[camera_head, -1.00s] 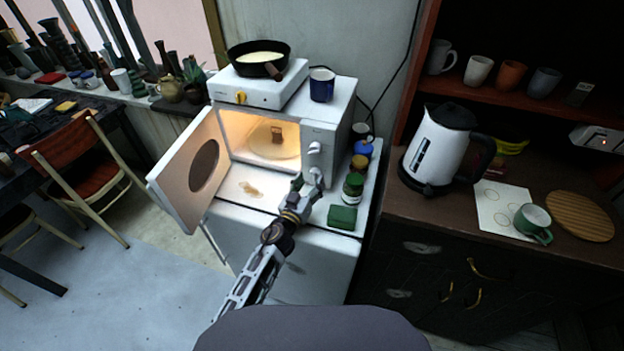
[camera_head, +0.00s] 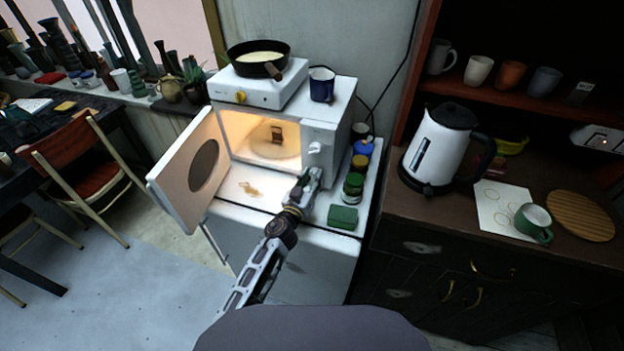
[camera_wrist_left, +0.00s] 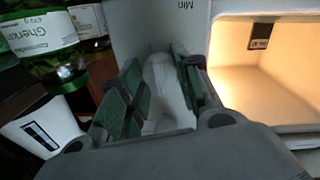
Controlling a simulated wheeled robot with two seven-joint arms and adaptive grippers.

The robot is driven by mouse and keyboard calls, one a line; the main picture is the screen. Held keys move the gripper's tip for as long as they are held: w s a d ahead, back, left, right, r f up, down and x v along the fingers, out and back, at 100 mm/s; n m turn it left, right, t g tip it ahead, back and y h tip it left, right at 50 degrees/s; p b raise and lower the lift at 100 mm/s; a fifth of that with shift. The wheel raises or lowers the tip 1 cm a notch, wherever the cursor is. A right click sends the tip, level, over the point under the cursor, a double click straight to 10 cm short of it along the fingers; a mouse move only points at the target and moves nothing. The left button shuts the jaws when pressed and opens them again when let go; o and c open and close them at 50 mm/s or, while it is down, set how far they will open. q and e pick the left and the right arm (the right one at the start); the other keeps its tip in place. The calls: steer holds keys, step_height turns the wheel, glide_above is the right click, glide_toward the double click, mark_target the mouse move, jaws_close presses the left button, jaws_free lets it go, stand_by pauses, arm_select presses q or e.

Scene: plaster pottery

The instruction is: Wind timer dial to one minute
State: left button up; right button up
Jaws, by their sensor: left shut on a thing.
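The white microwave (camera_head: 329,125) stands with its door (camera_head: 188,172) swung open to the left and its inside lit. My left gripper (camera_head: 309,182) is at the lower knob on its right-hand panel and hides that knob in the head view. In the left wrist view, the green-padded fingers (camera_wrist_left: 160,98) are shut on the white timer dial (camera_wrist_left: 167,85), one on each side. The word "Min" is printed above the dial. The dial's setting cannot be read. The upper knob (camera_head: 315,147) is free. My right gripper is not in view.
Jars (camera_head: 353,187) and a green sponge (camera_head: 342,217) stand close to the right of my gripper. A hotplate with a pan (camera_head: 258,59) and a blue mug (camera_head: 321,85) are on top of the microwave. A kettle (camera_head: 436,150) stands on the counter at the right.

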arm_select(q)
steer(key=shift+c, duration=0.6)
steer(key=shift+m, duration=0.6)
steer(key=shift+r+m+p, duration=0.1)
steer(key=shift+m+p, duration=0.25)
steer(key=shift+m, duration=1.55)
steer(key=m, duration=0.5)
steer(key=shift+d+m+y, duration=0.1)
steer(key=shift+m+y, duration=0.2)
steer(key=shift+y, duration=0.1)
steer(key=m, duration=0.4)
steer(key=shift+m+b, duration=0.3)
steer(key=shift+m, duration=0.1)
steer(key=m+y, duration=0.1)
steer(key=m, duration=0.4)
steer(key=shift+s+d, duration=0.1)
